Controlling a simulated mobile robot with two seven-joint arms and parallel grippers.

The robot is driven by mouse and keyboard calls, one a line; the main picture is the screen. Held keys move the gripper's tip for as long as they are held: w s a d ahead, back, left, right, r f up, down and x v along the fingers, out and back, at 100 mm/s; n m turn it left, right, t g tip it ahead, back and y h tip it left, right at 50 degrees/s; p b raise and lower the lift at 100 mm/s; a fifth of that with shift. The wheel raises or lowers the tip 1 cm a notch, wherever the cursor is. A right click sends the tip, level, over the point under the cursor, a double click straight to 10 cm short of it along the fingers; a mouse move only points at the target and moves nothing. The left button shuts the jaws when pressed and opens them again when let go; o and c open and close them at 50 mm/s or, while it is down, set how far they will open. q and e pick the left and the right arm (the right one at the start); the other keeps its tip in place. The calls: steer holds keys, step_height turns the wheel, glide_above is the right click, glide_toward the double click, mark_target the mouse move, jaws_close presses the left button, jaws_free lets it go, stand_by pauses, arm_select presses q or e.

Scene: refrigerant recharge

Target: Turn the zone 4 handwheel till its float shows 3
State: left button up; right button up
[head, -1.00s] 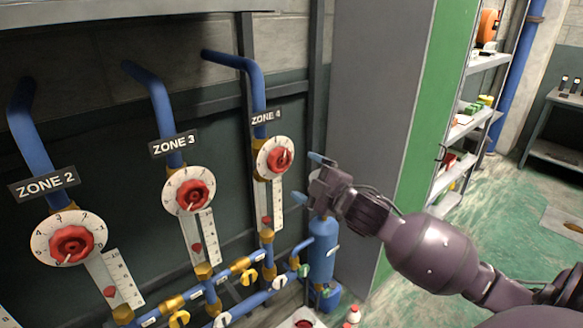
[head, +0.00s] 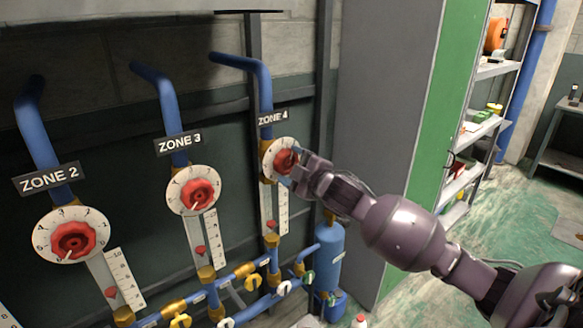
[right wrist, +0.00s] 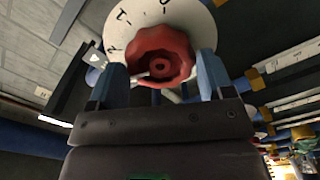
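The zone 4 handwheel (head: 284,161) is a red knob on a round white dial (head: 270,151) under the ZONE 4 sign (head: 273,118). Below it, a red float (head: 271,225) sits low beside a white scale (head: 284,211) whose numbers are too small to read. My right gripper (head: 297,164) is at the handwheel. In the right wrist view its two blue fingers (right wrist: 161,88) stand apart, one on each side of the red handwheel (right wrist: 160,57). They look open, with no clear contact. My left gripper is not in view.
Zone 3 (head: 199,195) and zone 2 (head: 73,240) handwheels stand to the left. Blue pipes with yellow and white valves run below. A blue cylinder (head: 329,258) stands below my right arm. A grey and green cabinet (head: 385,120) is to the right.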

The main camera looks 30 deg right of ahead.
steer(key=c, duration=0.4)
steer(key=shift+n+p, duration=0.55)
steer(key=shift+n, duration=0.65)
steer(key=shift+f+n, duration=0.1)
steer(key=shift+n, duration=0.4)
steer(key=shift+n+p, duration=0.55)
steer(key=shift+n, duration=1.25)
